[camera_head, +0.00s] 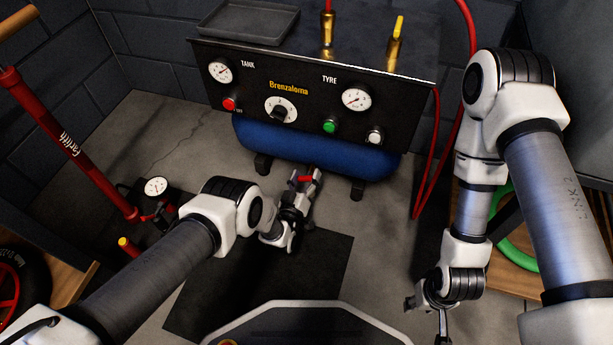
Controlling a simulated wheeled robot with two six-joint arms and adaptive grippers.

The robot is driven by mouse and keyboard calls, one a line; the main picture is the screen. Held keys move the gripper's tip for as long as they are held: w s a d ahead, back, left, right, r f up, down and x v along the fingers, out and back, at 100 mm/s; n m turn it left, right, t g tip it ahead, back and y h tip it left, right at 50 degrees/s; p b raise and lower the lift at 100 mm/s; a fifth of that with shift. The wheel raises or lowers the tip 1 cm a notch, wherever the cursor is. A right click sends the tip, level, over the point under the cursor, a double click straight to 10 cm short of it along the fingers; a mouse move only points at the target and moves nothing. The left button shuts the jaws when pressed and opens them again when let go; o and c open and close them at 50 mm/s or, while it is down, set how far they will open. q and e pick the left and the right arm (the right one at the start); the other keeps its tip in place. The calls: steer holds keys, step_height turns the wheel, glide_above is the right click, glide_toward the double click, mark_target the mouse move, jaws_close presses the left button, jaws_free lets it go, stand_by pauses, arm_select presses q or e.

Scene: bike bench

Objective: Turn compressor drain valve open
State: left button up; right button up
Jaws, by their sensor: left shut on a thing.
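The compressor stands against the back wall, with a black control panel (290,97) above a blue tank (310,147). A small red drain valve handle (304,179) shows low in front of the tank. My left gripper (304,182) is at it, with its fingers shut on the red handle. The gripper hides most of the valve, so its angle is hard to tell. My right gripper (441,318) hangs low at the right, away from the compressor; its fingers are small and partly cut off by the arm.
A red floor pump (70,145) with a gauge stands at the left. Red hoses (429,165) hang right of the compressor. A green ring (513,250) is behind my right arm. A dark mat (317,262) lies on the floor.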

arm_select(q)
steer(key=n, duration=0.5)
steer(key=shift+s+f+n, duration=0.1)
steer(key=shift+f+n, duration=0.15)
steer(key=shift+n, duration=0.05)
steer(key=n, duration=0.5)
steer(key=shift+f, duration=0.1)
steer(key=shift+n, duration=0.3)
steer(key=shift+d, duration=0.1)
steer(key=o, duration=1.1)
steer(key=shift+o, duration=0.3)
